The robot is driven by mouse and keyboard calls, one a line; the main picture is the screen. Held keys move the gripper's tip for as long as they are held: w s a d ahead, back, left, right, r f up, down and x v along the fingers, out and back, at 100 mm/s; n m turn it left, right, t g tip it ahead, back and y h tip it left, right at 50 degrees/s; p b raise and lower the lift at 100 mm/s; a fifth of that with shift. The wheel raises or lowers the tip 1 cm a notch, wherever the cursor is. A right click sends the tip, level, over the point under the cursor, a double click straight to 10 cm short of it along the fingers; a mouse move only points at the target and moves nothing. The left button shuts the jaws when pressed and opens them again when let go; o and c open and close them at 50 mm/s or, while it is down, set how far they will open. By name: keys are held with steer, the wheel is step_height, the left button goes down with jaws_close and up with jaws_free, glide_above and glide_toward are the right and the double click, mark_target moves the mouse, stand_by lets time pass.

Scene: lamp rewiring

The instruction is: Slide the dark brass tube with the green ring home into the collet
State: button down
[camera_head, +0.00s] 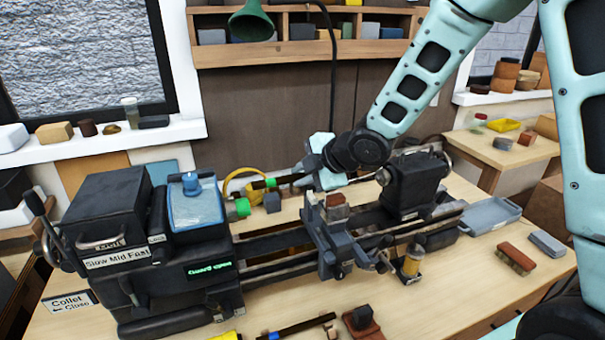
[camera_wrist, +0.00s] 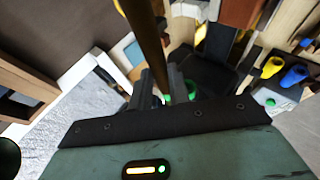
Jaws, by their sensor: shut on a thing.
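The dark tube with the green ring (camera_head: 286,180) is held roughly level above the lathe bed. Its left end stands near the green-faced collet (camera_head: 242,207), slightly above and right of it in the head view, and looks apart from it. My gripper (camera_head: 308,173) is shut on the tube toward its right end. In the wrist view the brass tube (camera_wrist: 150,45) runs from the top edge down between the fingers of my gripper (camera_wrist: 161,85). Green patches show by the fingers there; I cannot tell which is the ring. The collet's bore is hidden.
The lathe headstock (camera_head: 108,225) with a blue-topped box (camera_head: 195,205) stands left. The tool post (camera_head: 335,225) stands below my gripper, the tailstock (camera_head: 415,185) to its right. Another dark rod (camera_head: 305,325) lies at the front. A grey tray (camera_head: 490,215) and brush (camera_head: 516,259) lie right.

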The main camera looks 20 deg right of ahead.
steer(key=f+b, duration=0.2)
steer(key=f, duration=0.1)
steer(key=f+b, duration=0.2)
steer(key=shift+a, duration=0.35)
steer(key=shift+s, duration=0.1)
stand_by(0.5)
steer(key=shift+a+b, duration=1.45)
steer(key=shift+a, duration=0.2)
stand_by(1.3)
steer(key=c, duration=1.2)
jaws_free()
steer(key=shift+c, duration=0.2)
steer(key=shift+r, duration=0.1)
